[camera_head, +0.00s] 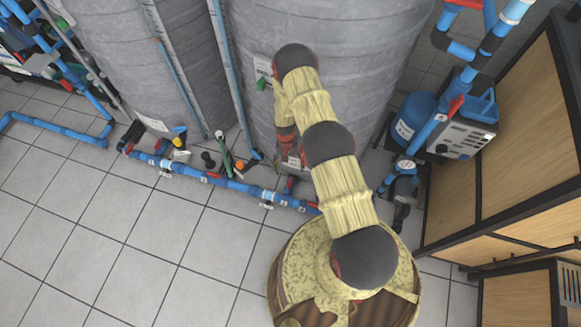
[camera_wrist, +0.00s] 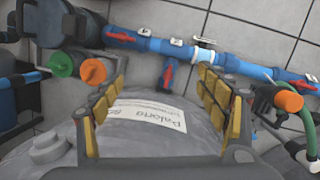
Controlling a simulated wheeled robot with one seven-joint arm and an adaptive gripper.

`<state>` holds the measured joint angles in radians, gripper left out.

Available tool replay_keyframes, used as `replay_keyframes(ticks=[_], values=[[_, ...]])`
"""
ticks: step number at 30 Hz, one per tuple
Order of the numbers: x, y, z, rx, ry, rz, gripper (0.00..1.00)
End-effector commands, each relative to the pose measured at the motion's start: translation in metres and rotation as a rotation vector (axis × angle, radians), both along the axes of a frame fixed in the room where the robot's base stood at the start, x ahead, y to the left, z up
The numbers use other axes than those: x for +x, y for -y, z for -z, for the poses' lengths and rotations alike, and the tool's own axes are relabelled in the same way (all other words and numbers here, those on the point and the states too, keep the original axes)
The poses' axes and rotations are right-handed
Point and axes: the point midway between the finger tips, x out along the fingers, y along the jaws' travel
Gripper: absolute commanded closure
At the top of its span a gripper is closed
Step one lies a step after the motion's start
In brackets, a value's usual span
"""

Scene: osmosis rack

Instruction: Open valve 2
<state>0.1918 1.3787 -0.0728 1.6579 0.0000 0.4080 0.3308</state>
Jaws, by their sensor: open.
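Several valves sit on the blue floor pipe (camera_head: 235,186) at the foot of the grey tanks. In the wrist view, red handles show on the pipe at the upper left (camera_wrist: 120,37), on a short blue branch (camera_wrist: 167,75) and at the right (camera_wrist: 300,86). Small white tags (camera_wrist: 205,41) lie along the pipe, too small to read, so I cannot tell which valve is valve 2. My gripper (camera_wrist: 162,82) is open and empty, its yellow-padded fingers spread on either side of the branch with the red handle, apparently apart from it.
A grey tank (camera_head: 330,60) rises close behind my arm; its label (camera_wrist: 147,113) shows below the fingers. Green (camera_wrist: 62,64) and orange (camera_wrist: 93,70) round parts stand left of the gripper, an orange-capped fitting (camera_wrist: 289,101) right.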

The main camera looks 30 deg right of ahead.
Motion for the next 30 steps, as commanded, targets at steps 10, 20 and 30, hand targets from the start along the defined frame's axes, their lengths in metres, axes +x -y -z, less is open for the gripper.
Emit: replay_keyframes(ticks=[10, 20, 30], values=[[-0.019, -0.007, -0.053, 0.032, -0.065, -0.077, 0.26], [-0.028, -0.010, -0.071, 0.045, -0.090, -0.104, 0.26], [-0.028, -0.010, -0.071, 0.045, -0.090, -0.104, 0.26]])
